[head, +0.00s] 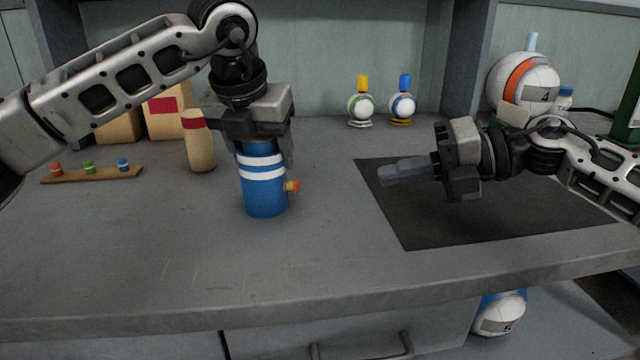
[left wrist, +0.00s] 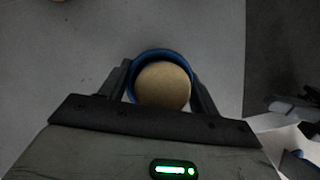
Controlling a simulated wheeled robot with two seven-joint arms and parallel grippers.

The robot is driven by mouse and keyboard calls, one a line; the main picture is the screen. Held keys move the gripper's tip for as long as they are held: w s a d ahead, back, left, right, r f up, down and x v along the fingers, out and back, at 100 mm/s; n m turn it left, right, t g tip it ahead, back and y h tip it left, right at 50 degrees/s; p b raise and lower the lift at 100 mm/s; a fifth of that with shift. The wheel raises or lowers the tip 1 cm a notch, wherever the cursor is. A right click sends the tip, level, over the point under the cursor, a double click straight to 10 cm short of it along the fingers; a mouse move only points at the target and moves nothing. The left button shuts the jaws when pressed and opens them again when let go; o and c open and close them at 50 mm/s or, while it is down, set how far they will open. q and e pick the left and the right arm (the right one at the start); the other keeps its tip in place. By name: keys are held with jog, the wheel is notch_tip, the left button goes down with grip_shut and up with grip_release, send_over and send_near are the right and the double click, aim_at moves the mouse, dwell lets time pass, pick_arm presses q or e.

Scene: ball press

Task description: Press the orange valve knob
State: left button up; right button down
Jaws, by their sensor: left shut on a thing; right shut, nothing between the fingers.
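A blue cylinder (head: 263,191) with white stripes stands upright on the grey table. The orange valve knob (head: 294,186) sticks out from its right side on a short yellowish stem. My left gripper (head: 263,140) points down over the cylinder and is shut on its upper part. In the left wrist view the fingers sit either side of the blue rim (left wrist: 137,62), with a round tan top (left wrist: 163,86) inside it. My right gripper (head: 382,174) is shut and empty, to the right of the knob and apart from it, pointing left over the dark mat.
The dark mat (head: 430,228) lies at right. A tan pin (head: 198,145) stands behind the cylinder at left, near a wooden strip (head: 105,175) with small coloured knobs. Balls with yellow (head: 362,103) and blue (head: 403,102) tops stand at the back. The table between knob and right gripper is clear.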

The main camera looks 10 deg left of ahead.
jog(key=n, duration=0.4)
jog(key=d+n, duration=0.1)
jog(key=n, duration=0.2)
jog(key=shift+d+n, duration=0.15)
jog(key=shift+n, duration=0.25)
jog(key=n, duration=0.3)
jog(key=d+n, duration=0.1)
jog(key=n, duration=0.2)
jog(key=shift+s, duration=0.15)
send_near(298, 189)
jog(key=x, duration=0.5)
jog(key=shift+a+f, duration=0.15)
jog(key=shift+f, duration=0.1)
jog(key=shift+a, duration=0.5)
